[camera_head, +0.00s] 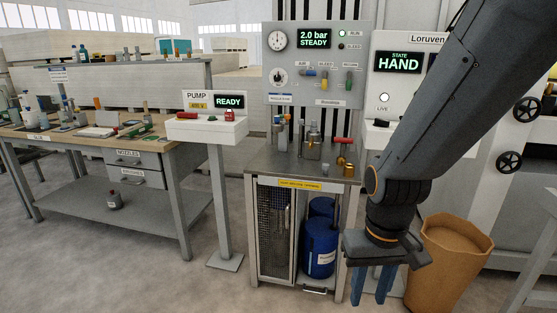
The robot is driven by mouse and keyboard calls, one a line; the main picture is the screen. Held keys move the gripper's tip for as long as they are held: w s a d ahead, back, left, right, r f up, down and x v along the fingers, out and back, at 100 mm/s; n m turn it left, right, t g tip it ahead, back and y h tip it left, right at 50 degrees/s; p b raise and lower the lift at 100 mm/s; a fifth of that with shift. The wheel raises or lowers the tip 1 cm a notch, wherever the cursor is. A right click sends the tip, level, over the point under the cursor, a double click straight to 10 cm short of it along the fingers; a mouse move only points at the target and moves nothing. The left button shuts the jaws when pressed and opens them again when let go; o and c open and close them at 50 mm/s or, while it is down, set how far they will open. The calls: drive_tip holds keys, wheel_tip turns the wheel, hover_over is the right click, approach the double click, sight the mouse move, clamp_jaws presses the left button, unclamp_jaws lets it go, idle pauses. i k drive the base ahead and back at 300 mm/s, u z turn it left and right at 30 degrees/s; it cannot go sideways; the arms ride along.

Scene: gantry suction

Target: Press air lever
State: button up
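The air lever (309,73) is a small blue handle under a label on the grey control panel (340,93). It appears to lie roughly horizontal. A yellow lever (324,80) hangs down to its right, and a green lever (348,80) hangs further right. The panel display (314,39) reads 2.0 bar STEADY. My gripper (373,287) points down at the lower right, well below and to the right of the panel. Its two blue fingers are apart with nothing visible between them. It touches none of the levers.
Below the panel is a metal bench (300,166) with several small fittings and a red-handled part. A pump box (207,128) reading READY stands left. A HAND display box (399,63) is right, partly behind my arm. A brown bin (449,265) stands near my gripper.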

sight(308, 73)
drive_tip(key=u, duration=0.2)
drive_tip(key=i, duration=0.6)
drive_tip(key=u, duration=0.45)
drive_tip(key=i, duration=1.6)
drive_tip(key=z, duration=0.65)
